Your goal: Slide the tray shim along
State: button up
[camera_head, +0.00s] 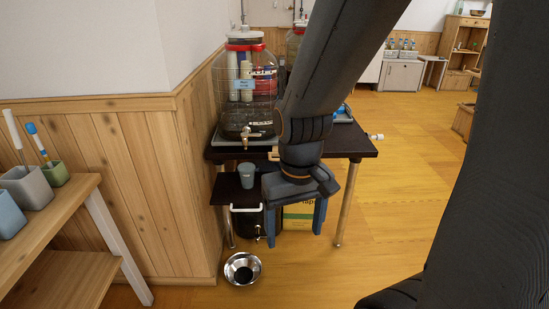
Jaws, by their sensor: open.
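A large glass jar (231,112) with a red-rimmed lid stands on a grey tray (224,139) at the back left of the dark table (348,146). Its tap (246,134) points forward over the tray's front edge. A small pale piece (273,154) shows beside my arm near the table's front edge; I cannot tell if it is the tray shim. My gripper (295,237) is open and empty, its two blue fingers pointing down in front of the table, below the top. My arm hides the middle of the tabletop.
A grey-blue cup (247,174) stands on a lower dark shelf (225,192). A steel bowl (243,268) lies on the floor. A yellow box (297,217) and a dark container (245,222) are under the table. Another tap (376,136) sticks out right.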

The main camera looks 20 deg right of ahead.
aim_at(274, 153)
jog(key=k, duration=1.1)
jog(key=u, duration=0.7)
jog(key=i, duration=1.35)
jog(key=z, duration=0.75)
